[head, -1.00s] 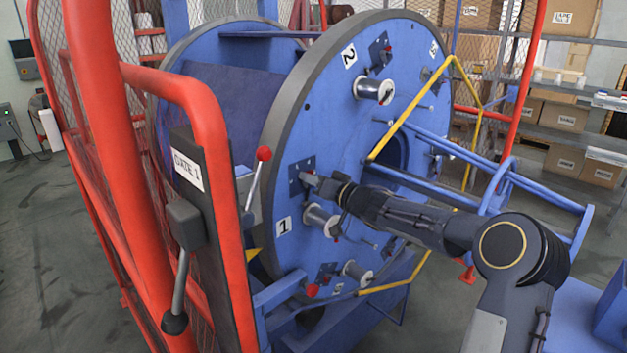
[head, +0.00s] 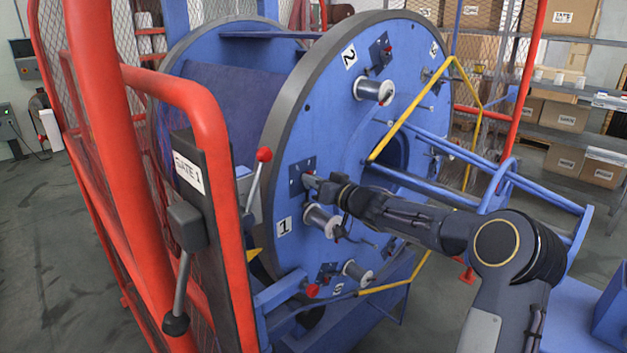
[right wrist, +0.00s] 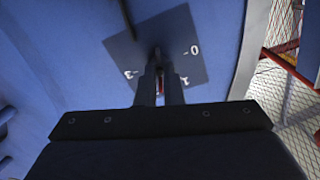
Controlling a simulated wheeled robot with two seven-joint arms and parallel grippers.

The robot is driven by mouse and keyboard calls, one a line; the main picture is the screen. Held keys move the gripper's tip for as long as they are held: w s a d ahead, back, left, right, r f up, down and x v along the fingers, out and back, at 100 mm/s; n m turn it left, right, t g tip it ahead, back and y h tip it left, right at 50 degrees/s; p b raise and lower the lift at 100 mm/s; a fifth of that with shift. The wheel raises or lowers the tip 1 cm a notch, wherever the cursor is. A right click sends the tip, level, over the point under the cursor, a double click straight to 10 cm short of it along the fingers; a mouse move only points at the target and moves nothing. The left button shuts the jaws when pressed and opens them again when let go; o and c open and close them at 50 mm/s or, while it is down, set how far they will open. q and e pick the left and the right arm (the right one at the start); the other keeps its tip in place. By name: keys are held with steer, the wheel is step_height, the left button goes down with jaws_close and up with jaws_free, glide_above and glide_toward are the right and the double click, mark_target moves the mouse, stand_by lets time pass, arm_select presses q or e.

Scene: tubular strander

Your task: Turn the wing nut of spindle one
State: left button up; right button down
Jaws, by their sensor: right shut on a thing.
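The blue strander disc (head: 322,120) fills the middle of the head view. Spindle one is marked by a "1" label (head: 284,226) and has a bobbin (head: 321,219) near it. A dark plate (head: 297,176) sits just above the bobbin. My right gripper (head: 312,181) reaches this plate from the right. In the right wrist view the plate (right wrist: 185,60) carries marks such as "0" and "3". My right gripper's fingers (right wrist: 159,80) are shut on the wing nut at the plate's middle; the fingers mostly hide the nut. My left gripper is not in view.
A red guard frame (head: 208,110) with a "GATE 1" sign (head: 188,174) and a red-knobbed lever (head: 257,180) stand to the left. Yellow bars (head: 412,108) and blue rails (head: 500,178) pass near my right arm. Shelves with boxes are behind.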

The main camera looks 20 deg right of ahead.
steer(key=shift+a+f+n+b, duration=0.1)
steer(key=shift+n+b, duration=1.2)
steer(key=shift+n, duration=2.25)
steer(key=shift+a+f+n+b, duration=0.1)
steer(key=shift+n+b, duration=1.15)
steer(key=shift+n, duration=2.25)
steer(key=shift+a+f+n+b, duration=0.1)
steer(key=shift+n+b, duration=1.2)
steer(key=shift+n, duration=2.25)
steer(key=c, duration=1.6)
jaws_free()
steer(key=shift+s+r, duration=0.1)
steer(key=shift+o, duration=0.2)
steer(key=shift+s+d, duration=0.1)
steer(key=b+v, duration=0.1)
steer(key=v, duration=0.6)
steer(key=shift+s, duration=0.3)
